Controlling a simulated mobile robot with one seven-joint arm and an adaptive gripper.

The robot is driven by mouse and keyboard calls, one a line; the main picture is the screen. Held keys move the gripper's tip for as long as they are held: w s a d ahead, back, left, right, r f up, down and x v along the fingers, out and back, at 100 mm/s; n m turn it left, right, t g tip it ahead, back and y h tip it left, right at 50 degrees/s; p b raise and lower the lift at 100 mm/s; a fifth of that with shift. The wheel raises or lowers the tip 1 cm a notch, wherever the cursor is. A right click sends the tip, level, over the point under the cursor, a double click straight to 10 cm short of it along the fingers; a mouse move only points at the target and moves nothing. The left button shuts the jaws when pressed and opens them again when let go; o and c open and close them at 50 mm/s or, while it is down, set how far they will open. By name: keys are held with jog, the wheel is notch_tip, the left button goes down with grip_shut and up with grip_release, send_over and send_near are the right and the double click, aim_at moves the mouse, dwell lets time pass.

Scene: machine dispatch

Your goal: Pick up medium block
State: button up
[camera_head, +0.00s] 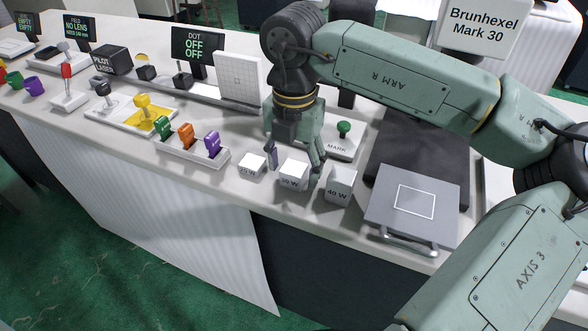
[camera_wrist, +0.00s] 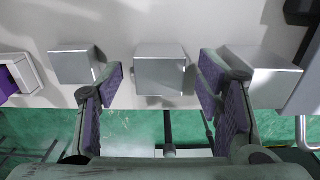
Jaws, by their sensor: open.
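Three pale blocks stand in a row on the white counter. The middle one, the medium block (camera_head: 292,176) marked 30 W, is also in the centre of the wrist view (camera_wrist: 160,72). A smaller block (camera_head: 252,166) is to its left and a larger 40 W block (camera_head: 340,187) to its right. My gripper (camera_head: 295,163) points down over the medium block with its fingers open. In the wrist view my gripper (camera_wrist: 161,76) has one purple-padded finger on each side of the block, with gaps visible. Whether the fingertips reach down beside it is hard to tell.
Left of the blocks is a lever panel (camera_head: 190,149) with green, orange and purple levers. Behind is a green MARK button (camera_head: 344,128). A grey plate with a white square (camera_head: 450,205) is at right. The counter's front edge lies close before the blocks.

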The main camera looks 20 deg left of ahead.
jog(key=shift+f, duration=0.5)
jog(key=c, duration=1.4)
